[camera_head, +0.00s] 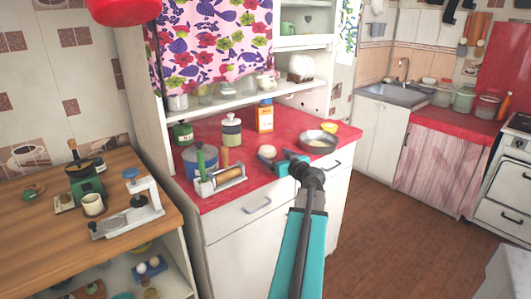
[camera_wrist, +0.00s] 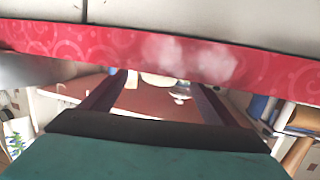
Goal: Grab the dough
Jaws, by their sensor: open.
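The dough (camera_head: 267,152) appears to be the pale round lump on the red counter, between the rolling-pin holder and the metal pan. My gripper (camera_head: 280,166) is at the counter's front part, just right of and in front of the lump, apart from it as far as I can tell. In the wrist view the two dark fingers of my gripper (camera_wrist: 158,103) are spread, with nothing held between them. A pale rounded shape (camera_wrist: 160,79) shows beyond them; I cannot tell if it is the dough.
The red counter (camera_head: 236,204) also holds a metal pan (camera_head: 318,142), a blue pot (camera_head: 200,161), a rolling pin in a holder (camera_head: 222,180), a lidded jar (camera_head: 231,130) and an orange box (camera_head: 265,117). A wooden-topped table (camera_head: 60,212) stands at left. The floor (camera_head: 400,245) at right is clear.

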